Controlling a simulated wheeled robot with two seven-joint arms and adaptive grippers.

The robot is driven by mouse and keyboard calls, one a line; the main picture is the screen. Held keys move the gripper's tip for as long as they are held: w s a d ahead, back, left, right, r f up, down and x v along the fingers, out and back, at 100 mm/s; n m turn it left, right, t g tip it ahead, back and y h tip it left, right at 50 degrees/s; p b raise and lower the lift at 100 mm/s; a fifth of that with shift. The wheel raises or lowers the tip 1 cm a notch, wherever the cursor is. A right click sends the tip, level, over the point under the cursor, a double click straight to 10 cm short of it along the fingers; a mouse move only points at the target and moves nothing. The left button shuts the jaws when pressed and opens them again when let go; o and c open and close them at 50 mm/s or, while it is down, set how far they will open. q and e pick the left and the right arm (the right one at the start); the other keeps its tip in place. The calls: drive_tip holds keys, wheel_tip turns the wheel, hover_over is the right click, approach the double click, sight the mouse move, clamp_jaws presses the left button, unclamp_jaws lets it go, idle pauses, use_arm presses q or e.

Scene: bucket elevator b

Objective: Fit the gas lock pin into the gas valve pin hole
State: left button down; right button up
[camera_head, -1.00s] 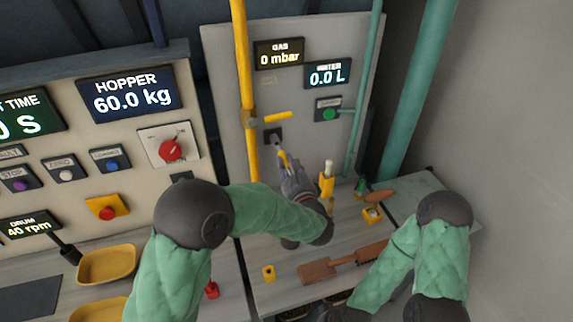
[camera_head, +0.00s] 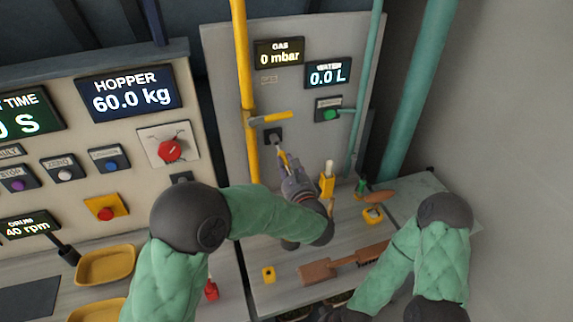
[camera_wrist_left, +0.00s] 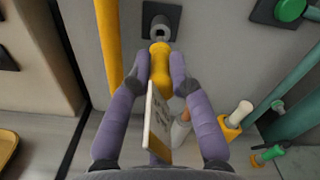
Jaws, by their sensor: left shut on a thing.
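My left gripper (camera_head: 284,163) is shut on the gas lock pin (camera_head: 282,156), in front of the grey gas panel. In the left wrist view the pin (camera_wrist_left: 159,64) has a yellow body between the purple fingers (camera_wrist_left: 159,80), and a white tag hangs below it. The gas valve pin hole (camera_head: 274,136) is a grey round socket on a dark square plate, below the yellow valve lever (camera_head: 270,117). In the wrist view the socket (camera_wrist_left: 160,24) lies straight ahead of the pin's tip. I cannot tell whether the tip touches or enters it. My right gripper is out of view.
The yellow gas pipe (camera_head: 241,60) runs just left of the socket. A yellow holder with a white top (camera_head: 327,184), a yellow block (camera_head: 373,215) and a brush (camera_head: 345,263) are on the bench.

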sight(282, 155)
use_arm(q)
drive_tip(key=shift+b, duration=0.65)
idle(0.5)
drive_tip(key=shift+b+x, duration=0.7)
drive_tip(key=shift+x, duration=1.5)
drive_tip(key=c, duration=1)
unclamp_jaws()
drive_tip(key=shift+c, duration=0.2)
drive_tip(key=v, duration=1.2)
